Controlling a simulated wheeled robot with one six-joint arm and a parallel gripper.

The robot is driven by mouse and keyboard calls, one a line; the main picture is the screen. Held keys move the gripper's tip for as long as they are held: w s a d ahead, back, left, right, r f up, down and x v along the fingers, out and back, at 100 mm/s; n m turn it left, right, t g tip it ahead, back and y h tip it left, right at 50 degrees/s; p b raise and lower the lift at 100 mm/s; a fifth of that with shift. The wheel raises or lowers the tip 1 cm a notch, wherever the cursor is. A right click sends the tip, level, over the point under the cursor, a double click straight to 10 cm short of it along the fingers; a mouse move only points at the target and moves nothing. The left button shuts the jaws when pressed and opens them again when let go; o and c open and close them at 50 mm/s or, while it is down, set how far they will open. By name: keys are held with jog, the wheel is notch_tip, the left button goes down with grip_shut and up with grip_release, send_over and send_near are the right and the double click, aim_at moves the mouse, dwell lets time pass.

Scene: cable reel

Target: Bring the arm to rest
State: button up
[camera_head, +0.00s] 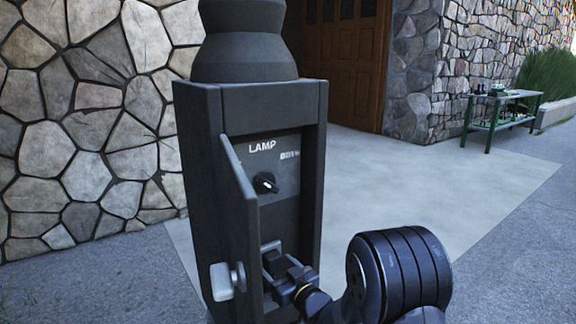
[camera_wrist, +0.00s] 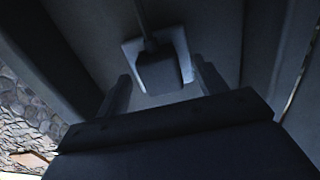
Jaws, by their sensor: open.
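My gripper (camera_head: 273,258) is inside the lower part of a dark grey lamp post cabinet (camera_head: 312,170), below its panel. In the wrist view its two fingers (camera_wrist: 163,88) stand apart, one on each side of a dark plug-like block (camera_wrist: 160,72). The block sits at a pale plate (camera_wrist: 131,48), and a cord (camera_wrist: 143,20) runs up from it. I cannot tell whether the fingers touch the block. The cabinet door (camera_head: 240,210) stands open at the left of my gripper, with a pale handle (camera_head: 228,281) on it.
A black knob (camera_head: 265,183) sits on the panel under the word LAMP. Stone walls (camera_head: 85,120) stand behind, with a brown wooden door (camera_head: 340,55). A green table (camera_head: 500,96) with small items stands far right. The pavement (camera_head: 430,175) right of the cabinet is clear.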

jog(key=p+v, duration=0.2)
jog(key=v, duration=0.8)
jog(key=b+x, duration=0.2)
jog(key=x, duration=0.8)
jog(key=shift+w+a, duration=0.25)
jog(key=shift+w, duration=0.1)
jog(key=shift+s+d+r+p, duration=0.25)
jog(key=shift+s+d+p, duration=0.05)
jog(key=shift+s+p, duration=0.15)
jog(key=shift+w+p, duration=0.1)
jog(key=shift+p, duration=0.3)
jog(key=shift+f, duration=0.15)
jog(key=shift+s+d, duration=0.15)
jog(key=shift+s, duration=0.1)
